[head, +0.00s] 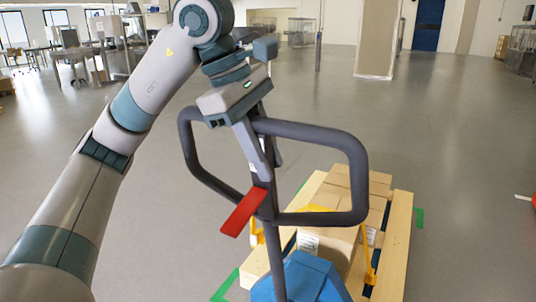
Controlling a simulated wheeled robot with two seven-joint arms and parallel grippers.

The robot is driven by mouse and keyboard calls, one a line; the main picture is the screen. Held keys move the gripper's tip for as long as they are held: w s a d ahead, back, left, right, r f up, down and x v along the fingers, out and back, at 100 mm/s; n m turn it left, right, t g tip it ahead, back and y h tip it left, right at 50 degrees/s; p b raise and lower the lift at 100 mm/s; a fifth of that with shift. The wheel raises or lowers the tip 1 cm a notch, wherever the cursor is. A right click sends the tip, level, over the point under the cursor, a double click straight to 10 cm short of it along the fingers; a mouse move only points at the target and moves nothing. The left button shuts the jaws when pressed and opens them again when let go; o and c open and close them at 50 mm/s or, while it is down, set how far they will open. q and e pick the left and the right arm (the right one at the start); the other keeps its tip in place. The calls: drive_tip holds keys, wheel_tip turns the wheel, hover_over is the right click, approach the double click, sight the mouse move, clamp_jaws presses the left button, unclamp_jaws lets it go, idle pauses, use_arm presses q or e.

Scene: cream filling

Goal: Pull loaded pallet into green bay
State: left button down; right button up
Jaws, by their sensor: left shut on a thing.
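A pallet jack stands in front of me, with a dark looped handle (357,168), a red lever (243,212) and a blue body (300,279). My left gripper (262,165) reaches down from above and is shut on the middle of the handle. Behind the jack is a wooden pallet (398,240) loaded with cardboard boxes (338,243). Green floor marks of the bay show right of the pallet (420,218) and at its lower left (226,286). The pallet and jack hide part of the floor between them. My right gripper is out of view.
Grey floor (460,130) is open to the right and behind the pallet. A beige pillar (376,40) stands farther back. Desks and chairs (70,45) are at the far left. A red and white thing (526,198) shows at the right edge.

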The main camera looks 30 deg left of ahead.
use_arm(q)
drive_tip(key=shift+w+r, duration=0.2)
drive_tip(key=shift+w, duration=0.1)
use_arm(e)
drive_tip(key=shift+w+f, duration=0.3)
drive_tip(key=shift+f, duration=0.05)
use_arm(q)
drive_tip(key=shift+s, duration=0.1)
drive_tip(key=c, duration=1.6)
unclamp_jaws()
drive_tip(key=shift+o, duration=0.7)
drive_tip(key=shift+s, duration=0.15)
